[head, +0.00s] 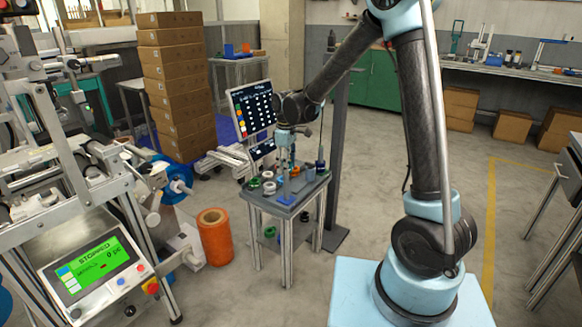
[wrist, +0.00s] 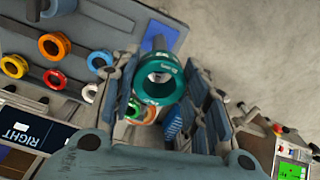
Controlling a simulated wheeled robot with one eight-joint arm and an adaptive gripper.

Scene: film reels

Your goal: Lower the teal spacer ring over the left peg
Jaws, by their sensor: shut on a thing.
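The teal spacer ring (wrist: 167,92) is between the fingers of my gripper (wrist: 160,85) in the wrist view, its round opening facing the camera. My gripper is shut on it. In the head view my gripper (head: 287,158) points down over the small work table (head: 285,208); the ring cannot be made out there. Something pale shows through the ring's opening, but I cannot tell whether it is a peg. The left peg cannot be identified in either view. A label reading RIGHT (wrist: 20,131) lies at the lower left of the wrist view.
A monitor (head: 252,108) stands behind the table. An orange spool (head: 215,237) stands on the floor to its left.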

